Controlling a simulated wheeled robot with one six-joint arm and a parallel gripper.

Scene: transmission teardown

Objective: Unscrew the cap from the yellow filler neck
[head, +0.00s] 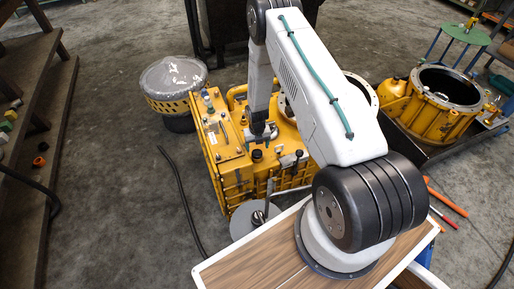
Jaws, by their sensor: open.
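The yellow transmission housing (231,170) stands on the floor in the middle of the head view, partly hidden behind my arm. My gripper (261,138) is over its top, pointing down, with its jaws open. A small dark cap-like part (257,155) shows just below the gripper; I cannot tell whether the fingers touch it. Another small dark knob (299,153) stands to its right on the housing. At this size I cannot tell for certain which of these is the cap of the filler neck.
A wrapped round part (173,78) stands behind left. A second yellow housing (437,119) sits in a dark tray at the right. A wood-topped surface (235,273) is in front. Shelving (50,150) lines the left. Cables and red-orange tools (447,199) lie on the floor.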

